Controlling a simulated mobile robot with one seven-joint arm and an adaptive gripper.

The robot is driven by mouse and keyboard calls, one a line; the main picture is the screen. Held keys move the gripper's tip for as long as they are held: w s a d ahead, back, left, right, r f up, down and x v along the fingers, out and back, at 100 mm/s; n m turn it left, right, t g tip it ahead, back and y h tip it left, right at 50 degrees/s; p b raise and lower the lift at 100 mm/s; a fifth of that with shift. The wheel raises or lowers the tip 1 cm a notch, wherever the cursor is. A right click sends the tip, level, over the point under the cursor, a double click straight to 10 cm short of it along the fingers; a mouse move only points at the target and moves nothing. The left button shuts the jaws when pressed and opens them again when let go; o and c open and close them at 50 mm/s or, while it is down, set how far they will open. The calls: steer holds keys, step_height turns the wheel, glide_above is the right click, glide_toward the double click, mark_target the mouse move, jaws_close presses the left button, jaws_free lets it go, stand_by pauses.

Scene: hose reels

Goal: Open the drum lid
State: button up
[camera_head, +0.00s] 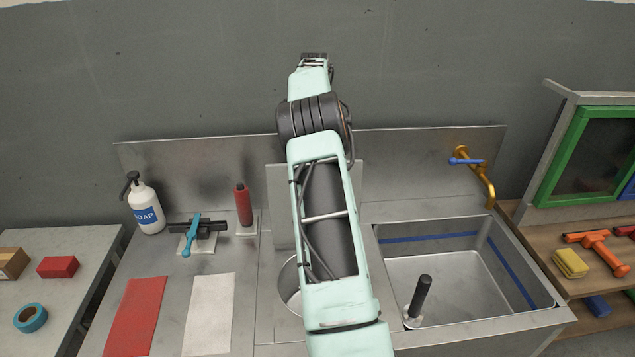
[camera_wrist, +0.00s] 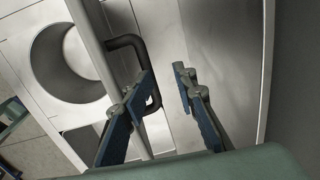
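The drum (camera_head: 288,290) is set in the counter, mostly hidden by my arm; its round opening (camera_wrist: 72,62) is uncovered in the wrist view. A pale panel that looks like the drum lid (camera_head: 279,205) stands raised behind the opening, partly hidden by my arm. In the wrist view the lid (camera_wrist: 92,38) appears nearly edge-on, with a dark bent handle (camera_wrist: 128,42) on the side away from the opening. My gripper (camera_wrist: 166,85) is open, its near finger overlapping the handle in view; contact is unclear. Its fingers are hidden in the head view.
A sink (camera_head: 450,285) with a dark-handled tool (camera_head: 420,298) and brass tap (camera_head: 480,180) lies to the right. The backsplash (camera_head: 430,155) and wall limit room behind.

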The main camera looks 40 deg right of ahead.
steer(key=shift+s+a+f+p, duration=0.1)
steer(key=shift+s+f+p, duration=0.05)
steer(key=shift+f+p, duration=0.25)
steer(key=s+a+r, duration=0.6)
steer(key=s+r, duration=0.2)
steer(key=s, duration=0.3)
steer(key=shift+s+a+r, duration=0.35)
steer(key=shift+s+a, duration=0.05)
stand_by(0.4)
steer(key=shift+w, duration=0.1)
stand_by(0.5)
steer(key=w+d+f, duration=0.6)
steer(key=w+f, duration=0.1)
steer(key=w, duration=0.3)
steer(key=shift+w, duration=0.15)
steer(key=shift+f, duration=0.1)
stand_by(0.5)
steer(key=shift+w+d+f, duration=0.25)
steer(key=shift+w+f, duration=0.1)
steer(key=shift+w, duration=0.1)
steer(key=shift+w+d+f, duration=0.25)
steer(key=shift+w+f, duration=0.05)
steer(key=shift+w, duration=0.15)
stand_by(1.9)
stand_by(0.4)
